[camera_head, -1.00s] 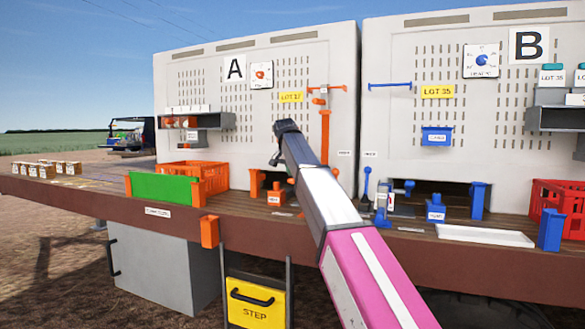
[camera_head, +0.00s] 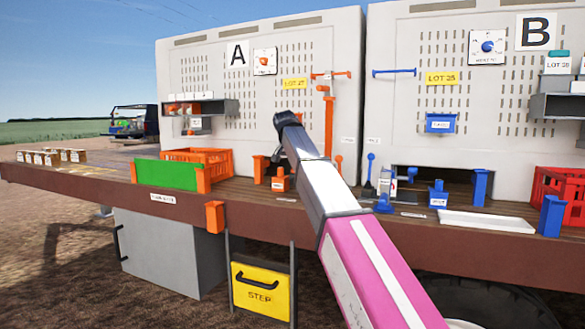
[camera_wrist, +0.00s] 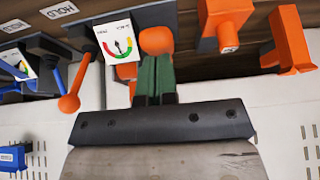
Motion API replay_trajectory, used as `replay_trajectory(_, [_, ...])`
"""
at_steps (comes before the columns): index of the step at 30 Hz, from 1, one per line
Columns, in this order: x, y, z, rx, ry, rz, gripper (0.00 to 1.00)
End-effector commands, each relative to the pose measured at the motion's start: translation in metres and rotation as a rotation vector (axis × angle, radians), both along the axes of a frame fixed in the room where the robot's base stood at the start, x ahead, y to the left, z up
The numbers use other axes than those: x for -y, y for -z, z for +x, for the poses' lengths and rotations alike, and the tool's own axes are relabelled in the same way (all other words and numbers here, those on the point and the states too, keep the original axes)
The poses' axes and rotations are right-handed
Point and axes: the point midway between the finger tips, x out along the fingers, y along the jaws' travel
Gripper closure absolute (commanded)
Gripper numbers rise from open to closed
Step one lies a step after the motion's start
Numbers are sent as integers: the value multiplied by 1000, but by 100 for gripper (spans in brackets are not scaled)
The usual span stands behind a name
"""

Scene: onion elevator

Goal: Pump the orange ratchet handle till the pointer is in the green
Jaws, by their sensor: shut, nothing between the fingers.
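In the wrist view, a white gauge (camera_wrist: 121,42) has a coloured arc and a dark pointer near its middle. The pointer is too small to tell which colour it marks. A rounded orange knob (camera_wrist: 157,40) lies right of the gauge, just beyond my gripper's green fingertips (camera_wrist: 156,60). I cannot tell if they touch it. My gripper is shut and empty. In the head view my arm hides the gauge and fingers.
Orange blocks (camera_wrist: 286,40) stand right of the knob in the wrist view. The blue station's gauge (camera_wrist: 18,65) is at the left. In the head view, a green board (camera_head: 166,174), an orange crate (camera_head: 200,158) and a white tray (camera_head: 487,221) occupy the deck.

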Motion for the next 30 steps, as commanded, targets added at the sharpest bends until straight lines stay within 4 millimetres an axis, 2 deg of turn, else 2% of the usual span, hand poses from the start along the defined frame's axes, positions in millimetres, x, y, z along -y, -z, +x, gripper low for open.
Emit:
replay_trajectory(2, [4,-21,11,5,1,0,100])
replay_trajectory(9, [-4,-65,-15,7,0,0,100])
replay_trajectory(15, [-10,-93,-28,8,-1,-1,100])
replay_trajectory(21, [-11,-105,-34,7,1,-2,100])
replay_trajectory(30, [-11,-106,-35,7,1,-2,100])
